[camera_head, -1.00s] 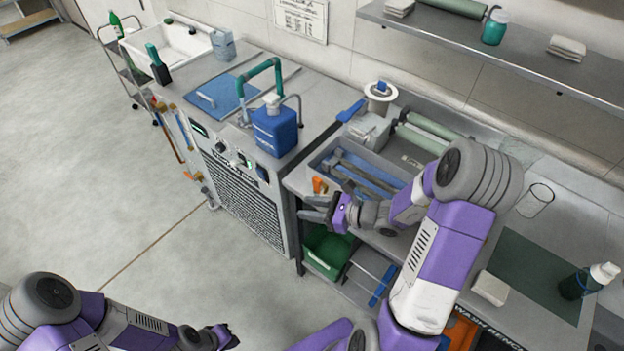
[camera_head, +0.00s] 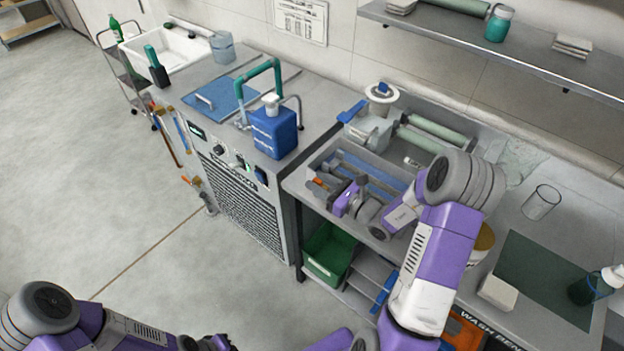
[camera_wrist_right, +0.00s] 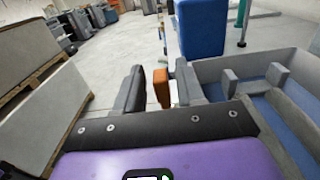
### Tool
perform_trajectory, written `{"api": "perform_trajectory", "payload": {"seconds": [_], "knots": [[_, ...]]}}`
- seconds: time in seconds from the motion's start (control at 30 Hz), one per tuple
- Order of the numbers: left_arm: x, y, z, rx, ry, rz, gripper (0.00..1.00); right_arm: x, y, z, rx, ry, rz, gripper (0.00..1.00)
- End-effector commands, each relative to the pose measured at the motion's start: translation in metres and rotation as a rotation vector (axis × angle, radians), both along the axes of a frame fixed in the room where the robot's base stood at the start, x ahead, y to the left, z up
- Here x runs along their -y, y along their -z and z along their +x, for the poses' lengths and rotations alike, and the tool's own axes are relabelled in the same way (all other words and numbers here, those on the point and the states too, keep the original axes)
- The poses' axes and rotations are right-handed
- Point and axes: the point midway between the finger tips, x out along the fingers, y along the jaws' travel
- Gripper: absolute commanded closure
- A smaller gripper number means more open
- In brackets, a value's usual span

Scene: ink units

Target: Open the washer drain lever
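A blue jug (camera_head: 274,132) stands on the grey machine (camera_head: 240,195) left of the tray. A green bin (camera_head: 329,252) sits on the shelf below. Floor at left is clear.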

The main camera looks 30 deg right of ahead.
Motion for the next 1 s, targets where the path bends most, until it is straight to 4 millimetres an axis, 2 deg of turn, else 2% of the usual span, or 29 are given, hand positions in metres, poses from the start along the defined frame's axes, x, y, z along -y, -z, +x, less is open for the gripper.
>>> {"api": "perform_trajectory", "payload": {"seconds": [0.2, 0.57, 0.8, 1.0], "knots": [[0.0, 0.002, 0.0, 0.0, 0.0, 0.0, 1.0, -0.009, 0.0, 0.023, -0.001, 0.0, 0.0, 0.62], [0.0, 0.002, 0.0, 0.0, 0.0, 0.0, 1.0, -0.011, 0.0, 0.027, -0.001, 0.001, 0.0, 0.62], [0.0, 0.002, 0.0, 0.0, 0.0, 0.0, 1.0, -0.011, 0.0, 0.026, -0.001, 0.001, 0.0, 0.98], [0.0, 0.002, 0.0, 0.0, 0.0, 0.0, 1.0, -0.011, -0.001, 0.026, -0.003, 0.001, -0.001, 1.0]]}}
